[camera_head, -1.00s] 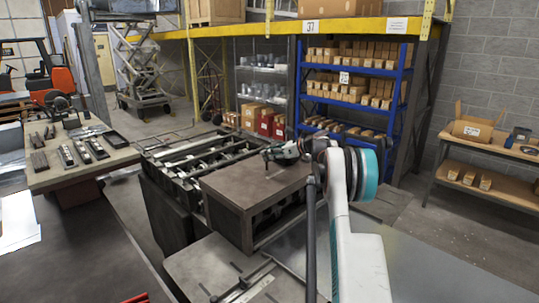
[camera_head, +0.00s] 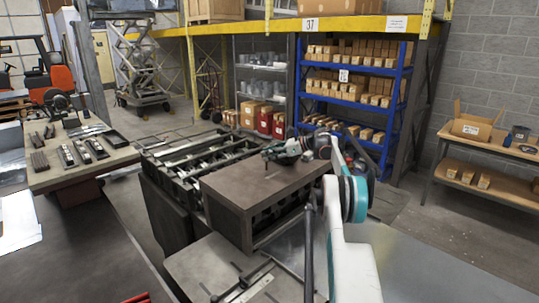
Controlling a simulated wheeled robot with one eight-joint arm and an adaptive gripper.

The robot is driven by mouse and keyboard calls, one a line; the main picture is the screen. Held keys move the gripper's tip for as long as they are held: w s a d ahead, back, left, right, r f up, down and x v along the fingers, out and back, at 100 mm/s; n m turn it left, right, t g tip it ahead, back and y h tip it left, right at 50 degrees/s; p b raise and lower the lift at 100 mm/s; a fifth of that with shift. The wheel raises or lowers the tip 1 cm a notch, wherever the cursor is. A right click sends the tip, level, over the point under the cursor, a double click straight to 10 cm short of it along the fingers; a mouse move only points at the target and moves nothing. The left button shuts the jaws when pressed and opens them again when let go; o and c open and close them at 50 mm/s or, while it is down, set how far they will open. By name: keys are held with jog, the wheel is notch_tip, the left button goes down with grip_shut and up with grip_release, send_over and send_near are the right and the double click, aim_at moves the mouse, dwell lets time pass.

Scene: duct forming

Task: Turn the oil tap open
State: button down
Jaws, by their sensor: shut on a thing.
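My gripper (camera_head: 272,154) is small and dark in the head view, at the end of my arm, over the top of a brown metal cabinet (camera_head: 235,185). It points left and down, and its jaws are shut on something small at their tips. The oil tap is too small and too covered by the gripper to make out clearly; the held thing is most likely its handle. How far the tap is turned cannot be seen. My white and teal arm comes up from the bottom right and bends left to the gripper.
A dark roller machine (camera_head: 190,165) adjoins the cabinet on the left. A workbench with metal tools (camera_head: 75,160) stands farther left. Blue shelving with cartons (camera_head: 350,95) is behind, and a wooden bench (camera_head: 490,150) is at right. The floor at right is clear.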

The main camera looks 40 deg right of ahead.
jog(key=c, duration=1.7)
grip_release()
jog(key=shift+s+d, duration=0.1)
jog(key=v, duration=1.2)
jog(key=shift+r, duration=0.1)
